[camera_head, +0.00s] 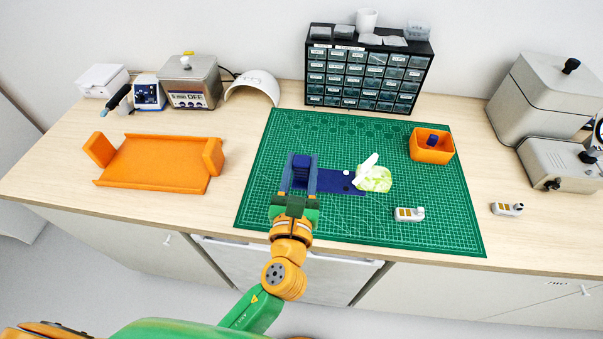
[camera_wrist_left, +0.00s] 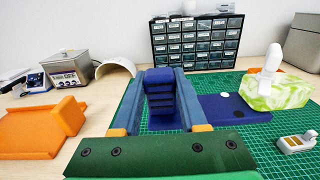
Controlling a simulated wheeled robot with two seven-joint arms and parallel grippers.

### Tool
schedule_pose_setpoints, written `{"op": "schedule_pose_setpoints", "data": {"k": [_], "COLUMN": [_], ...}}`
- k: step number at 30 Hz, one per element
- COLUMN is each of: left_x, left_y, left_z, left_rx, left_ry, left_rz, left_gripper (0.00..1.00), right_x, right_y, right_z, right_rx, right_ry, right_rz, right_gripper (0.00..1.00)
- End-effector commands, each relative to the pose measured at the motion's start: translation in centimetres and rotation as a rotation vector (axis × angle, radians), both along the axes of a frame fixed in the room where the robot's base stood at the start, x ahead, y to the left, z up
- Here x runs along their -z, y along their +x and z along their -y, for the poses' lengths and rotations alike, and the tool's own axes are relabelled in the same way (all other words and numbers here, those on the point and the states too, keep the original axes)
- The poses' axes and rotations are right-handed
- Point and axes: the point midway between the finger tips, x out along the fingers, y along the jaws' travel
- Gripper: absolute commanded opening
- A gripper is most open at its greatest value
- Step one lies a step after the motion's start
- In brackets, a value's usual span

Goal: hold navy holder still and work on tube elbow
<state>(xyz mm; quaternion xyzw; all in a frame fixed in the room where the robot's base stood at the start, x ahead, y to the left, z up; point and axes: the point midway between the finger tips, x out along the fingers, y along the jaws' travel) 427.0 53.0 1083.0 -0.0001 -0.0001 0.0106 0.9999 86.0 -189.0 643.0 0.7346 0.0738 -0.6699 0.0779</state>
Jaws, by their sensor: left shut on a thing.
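The navy holder (camera_head: 340,182) lies on the green cutting mat, its upright block at the left and its flat plate reaching right. It also shows in the left wrist view (camera_wrist_left: 236,110). My left gripper (camera_head: 299,166) is shut on the holder's upright block (camera_wrist_left: 160,95), one finger on each side. A pale green marbled block (camera_head: 374,180) stands at the plate's right end. A white piece, perhaps the tube elbow (camera_head: 368,162), rises from it; it also shows in the left wrist view (camera_wrist_left: 271,58). My right gripper is not in view.
The green mat (camera_head: 270,222) has free room in front. An orange bin (camera_head: 431,150) with a navy piece stands at the mat's right. Small beige devices lie on the mat (camera_head: 409,214) and bench (camera_head: 507,209). An orange tray (camera_head: 155,164) lies left; a drawer cabinet (camera_head: 368,72) stands behind.

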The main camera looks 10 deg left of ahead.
Motion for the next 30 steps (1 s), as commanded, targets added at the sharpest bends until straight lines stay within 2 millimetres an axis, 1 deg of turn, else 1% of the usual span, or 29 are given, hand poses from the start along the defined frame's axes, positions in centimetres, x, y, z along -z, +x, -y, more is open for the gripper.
{"op": "schedule_pose_setpoints", "data": {"k": [6, 9, 14, 23, 30], "left_x": [-0.2, -0.1, -0.1, 0.0, 1.0], "left_y": [2.4, 3.6, 4.9, 5.1, 5.1], "left_z": [-0.3, -0.4, -0.6, -0.6, -0.6], "left_rx": [0.000, 0.000, 0.000, 0.000, 0.000], "left_ry": [0.000, 0.001, 0.001, 0.000, 0.000], "left_rz": [0.002, 0.002, 0.002, 0.000, 0.000], "left_gripper": [0.00, 0.00, 0.00, 0.00, 0.00], "right_x": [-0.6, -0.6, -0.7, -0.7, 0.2], "right_y": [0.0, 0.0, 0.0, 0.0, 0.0], "right_z": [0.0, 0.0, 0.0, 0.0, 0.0], "right_rx": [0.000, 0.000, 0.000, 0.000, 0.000], "right_ry": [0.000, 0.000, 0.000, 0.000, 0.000], "right_rz": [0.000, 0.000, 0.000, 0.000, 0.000], "right_gripper": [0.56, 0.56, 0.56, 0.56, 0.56]}}
